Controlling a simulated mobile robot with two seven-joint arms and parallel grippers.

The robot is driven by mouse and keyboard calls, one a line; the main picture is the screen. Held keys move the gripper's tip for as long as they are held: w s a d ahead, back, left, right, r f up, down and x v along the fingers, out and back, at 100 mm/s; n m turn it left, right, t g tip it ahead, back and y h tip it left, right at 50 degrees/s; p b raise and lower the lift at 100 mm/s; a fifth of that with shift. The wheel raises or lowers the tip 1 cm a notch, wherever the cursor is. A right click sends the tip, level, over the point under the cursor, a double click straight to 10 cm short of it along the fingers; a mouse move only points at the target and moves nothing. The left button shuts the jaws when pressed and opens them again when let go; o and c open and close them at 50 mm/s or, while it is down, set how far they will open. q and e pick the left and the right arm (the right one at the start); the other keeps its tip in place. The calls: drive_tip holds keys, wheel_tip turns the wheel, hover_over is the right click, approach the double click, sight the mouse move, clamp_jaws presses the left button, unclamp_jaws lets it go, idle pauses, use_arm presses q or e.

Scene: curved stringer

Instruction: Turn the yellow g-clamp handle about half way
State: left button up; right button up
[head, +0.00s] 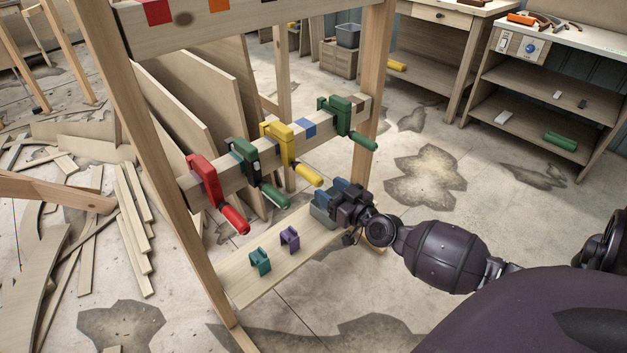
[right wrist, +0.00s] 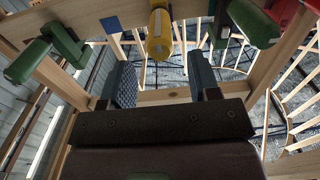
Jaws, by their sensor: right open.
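The yellow g-clamp (head: 281,141) sits on the horizontal wooden rail of the frame, with its yellow handle (head: 309,174) sticking out toward the lower right. In the right wrist view the yellow handle (right wrist: 159,34) shows end-on at the top middle. My right gripper (head: 335,196) is below and right of the handle, apart from it. In the right wrist view the right gripper (right wrist: 161,80) is open and empty, with its two blue-grey fingers pointing up on either side below the handle. My left gripper is not in view.
A red clamp (head: 203,181) and a green clamp (head: 244,160) are left of the yellow one; another green clamp (head: 340,114) is right of it. A lower shelf board (head: 245,289) holds a teal clip (head: 260,262) and a purple clip (head: 290,238). Wooden posts flank the rail.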

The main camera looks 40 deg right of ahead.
sight(321, 184)
drive_tip(key=shift+w+a+b, duration=0.15)
drive_tip(key=shift+w+b, duration=0.25)
drive_tip(key=shift+w, duration=2.55)
drive_tip(key=shift+c, duration=0.2)
drive_tip(key=c, duration=0.9)
